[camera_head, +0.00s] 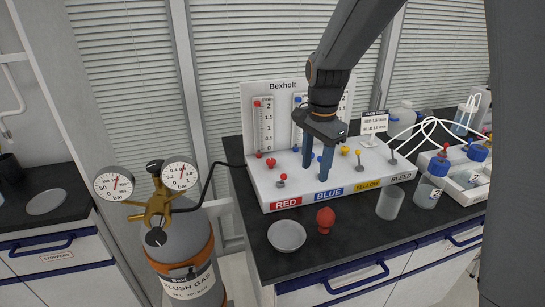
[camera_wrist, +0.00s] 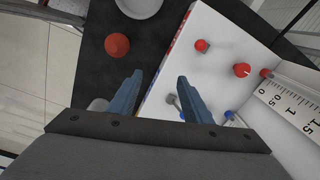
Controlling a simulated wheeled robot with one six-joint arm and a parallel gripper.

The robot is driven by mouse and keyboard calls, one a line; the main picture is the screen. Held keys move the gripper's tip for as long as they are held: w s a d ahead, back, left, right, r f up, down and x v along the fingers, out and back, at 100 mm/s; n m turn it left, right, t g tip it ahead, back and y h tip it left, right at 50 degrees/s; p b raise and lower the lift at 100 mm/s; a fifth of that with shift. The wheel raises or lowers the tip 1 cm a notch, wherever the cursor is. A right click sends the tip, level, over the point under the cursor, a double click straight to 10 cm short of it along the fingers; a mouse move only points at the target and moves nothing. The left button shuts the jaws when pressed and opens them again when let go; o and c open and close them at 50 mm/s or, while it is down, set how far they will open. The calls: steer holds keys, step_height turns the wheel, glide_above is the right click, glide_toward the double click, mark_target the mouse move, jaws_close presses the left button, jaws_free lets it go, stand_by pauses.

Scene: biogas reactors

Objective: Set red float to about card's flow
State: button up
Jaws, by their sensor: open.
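A white flow panel (camera_head: 330,193) marked Bexholt stands on the dark counter, with upright scaled tubes. The red tube (camera_head: 263,128) is at its left, with red parts at its top and foot; I cannot tell which is the float. A round red knob (camera_head: 271,163) sits before it; it also shows in the wrist view (camera_wrist: 242,70). The card (camera_head: 374,122) at the panel's right names RED and BLUE; its figures are too small to read surely. My gripper (camera_head: 317,160) is open and empty over the blue section, right of the red knob. Its fingers show in the wrist view (camera_wrist: 160,78).
A small red-tipped lever (camera_head: 281,180) stands near the red knob. A red bulb (camera_head: 325,219), grey dish (camera_head: 286,236) and clear cup (camera_head: 390,203) stand in front of the panel. A gas cylinder (camera_head: 187,250) with gauges is at left. Bottles (camera_head: 430,188) stand at right.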

steer(key=w+a+r+m, duration=0.1)
steer(key=w+a+m, duration=0.55)
steer(key=w, duration=0.25)
steer(key=m, duration=0.6)
glide_above(271, 160)
steer(key=shift+r+g+b, duration=0.3)
steer(key=shift+b, duration=0.05)
steer(key=shift+f+p, duration=1.05)
steer(key=shift+f, duration=2.75)
steer(key=c, duration=1.1)
steer(key=shift+o, duration=0.2)
steer(key=shift+n, duration=0.25)
